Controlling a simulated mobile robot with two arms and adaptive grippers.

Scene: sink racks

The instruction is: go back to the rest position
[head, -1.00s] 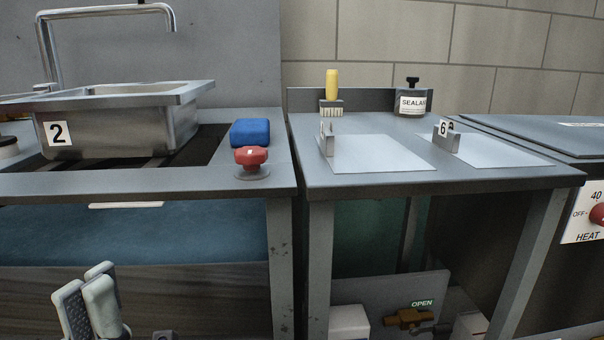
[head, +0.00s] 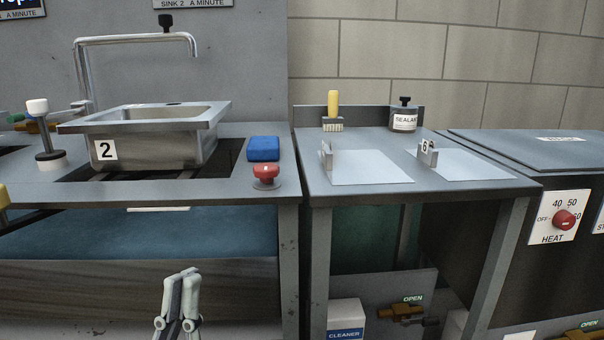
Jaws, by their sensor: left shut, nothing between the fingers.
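My left gripper (head: 181,275) shows at the bottom of the head view, left of centre. It points up with its fingers together and nothing between them. It is in front of the bench with the sink, lower than the worktop and apart from it. My right gripper is not in view.
The sink (head: 158,145) marked 2, a blue sponge-like block (head: 263,148) and a red knob (head: 266,173) are on the left bench. The right bench (head: 318,187) holds a brush (head: 333,112), a sealant jar (head: 404,116) and two plates. A heat dial (head: 564,220) is far right.

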